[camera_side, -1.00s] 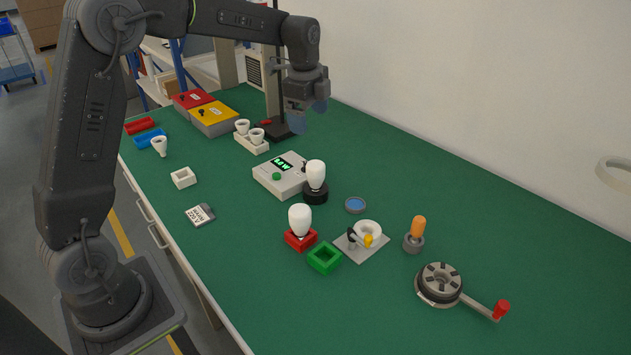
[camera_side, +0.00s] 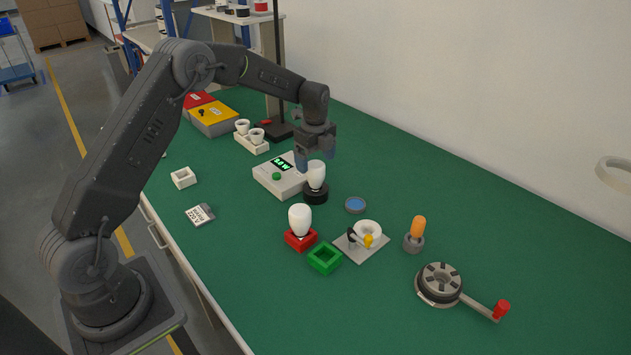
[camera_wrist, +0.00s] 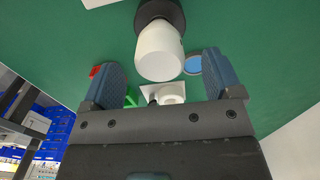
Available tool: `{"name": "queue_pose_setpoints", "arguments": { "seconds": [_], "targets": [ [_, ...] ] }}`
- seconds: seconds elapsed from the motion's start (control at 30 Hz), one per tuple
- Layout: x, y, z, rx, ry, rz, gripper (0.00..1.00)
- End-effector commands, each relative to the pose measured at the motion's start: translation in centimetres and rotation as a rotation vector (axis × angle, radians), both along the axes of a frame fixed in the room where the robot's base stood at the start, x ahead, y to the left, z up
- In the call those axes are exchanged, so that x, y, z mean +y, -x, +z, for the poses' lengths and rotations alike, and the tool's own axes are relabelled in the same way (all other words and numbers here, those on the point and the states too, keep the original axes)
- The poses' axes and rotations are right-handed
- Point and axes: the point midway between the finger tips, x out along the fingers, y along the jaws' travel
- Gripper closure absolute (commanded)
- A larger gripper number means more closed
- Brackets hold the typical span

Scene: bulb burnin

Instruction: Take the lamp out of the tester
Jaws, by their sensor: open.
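The tester is a pale grey box (camera_side: 270,178) with a lit green display and a green button. A black round socket (camera_side: 317,194) stands at its right side, and a white lamp (camera_side: 316,173) is upright in it. My gripper (camera_side: 316,160) is open at the lamp's top in the side view, with blue-grey fingers. In the wrist view the white lamp (camera_wrist: 159,52) and black socket (camera_wrist: 160,12) lie between and beyond the fingertips of my gripper (camera_wrist: 163,62). The fingers look apart from the lamp, with a gap on each side.
A second white lamp (camera_side: 299,218) stands in a red holder (camera_side: 300,239), beside an empty green holder (camera_side: 325,259). Nearby are a blue disc (camera_side: 355,205), a plate with a white ring (camera_side: 367,232) and an orange-topped peg (camera_side: 417,228). A crank wheel (camera_side: 438,285) is at right.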

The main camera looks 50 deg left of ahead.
Motion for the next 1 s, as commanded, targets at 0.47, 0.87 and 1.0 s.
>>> {"name": "queue_pose_setpoints", "arguments": {
  "seconds": [0.47, 0.87, 1.0],
  "targets": [
    [-0.1, 0.1, -5.2, 0.000, -0.002, 0.001, 0.15],
    [-0.1, 0.1, -5.2, -0.001, -0.002, 0.001, 0.31],
    [-0.1, 0.1, -5.2, -0.001, -0.002, 0.001, 0.45]
  ]
}}
